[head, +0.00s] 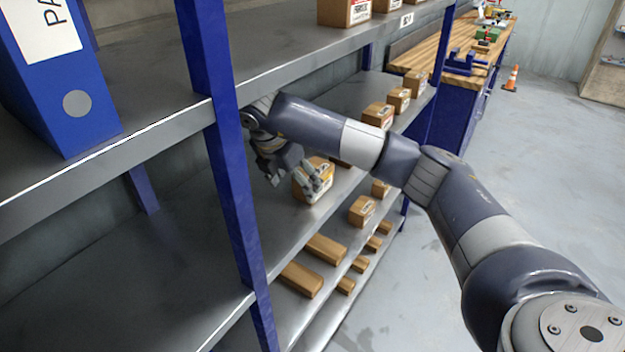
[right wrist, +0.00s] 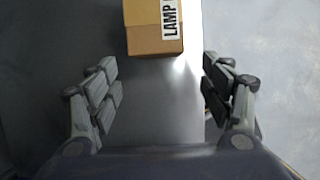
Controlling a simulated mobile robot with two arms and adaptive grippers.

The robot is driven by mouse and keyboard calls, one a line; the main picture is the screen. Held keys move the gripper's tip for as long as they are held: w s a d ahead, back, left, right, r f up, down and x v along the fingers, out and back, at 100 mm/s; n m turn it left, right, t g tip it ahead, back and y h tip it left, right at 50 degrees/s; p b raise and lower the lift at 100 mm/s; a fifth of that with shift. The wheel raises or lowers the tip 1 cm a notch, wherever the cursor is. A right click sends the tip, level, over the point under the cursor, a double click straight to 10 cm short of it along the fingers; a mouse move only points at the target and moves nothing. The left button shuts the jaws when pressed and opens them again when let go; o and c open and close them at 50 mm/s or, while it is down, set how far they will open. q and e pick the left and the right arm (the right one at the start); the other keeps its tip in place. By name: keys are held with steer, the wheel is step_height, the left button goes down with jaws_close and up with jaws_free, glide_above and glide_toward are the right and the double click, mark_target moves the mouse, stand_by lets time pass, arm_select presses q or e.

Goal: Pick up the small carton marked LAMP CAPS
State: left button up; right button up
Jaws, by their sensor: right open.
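The small carton marked LAMP (right wrist: 152,34) is brown with a white label, at the top of the right wrist view. The rest of its label is cut off by the frame edge. In the head view a brown carton (head: 318,172) sits on the middle shelf right by my right gripper, partly hidden behind its fingers. My right gripper (head: 295,182) is open. In the right wrist view its two fingers (right wrist: 160,95) stand wide apart with nothing between them, and the carton lies ahead of the fingertips. My left gripper is not in view.
A blue upright post (head: 232,170) stands left of my right gripper. The upper shelf (head: 290,62) runs above, with a blue binder (head: 70,100) on it. More cartons (head: 377,115) sit farther along, and long brown boxes (head: 301,280) lie below. Open floor (head: 540,170) is at right.

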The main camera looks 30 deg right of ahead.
mark_target(306, 175)
steer(key=d, duration=0.1)
steer(key=w+d+p, duration=0.1)
steer(key=d, duration=0.1)
steer(key=w+d, duration=0.1)
steer(key=shift+w+d+r+p, duration=0.1)
steer(key=shift+w+d+p, duration=0.05)
steer(key=shift+d+p, duration=0.15)
steer(key=shift+w+d, duration=0.1)
steer(key=shift+d, duration=0.35)
steer(key=p+x, duration=0.1)
steer(key=x, duration=0.4)
steer(key=shift+p, duration=0.3)
steer(key=c, duration=1.2)
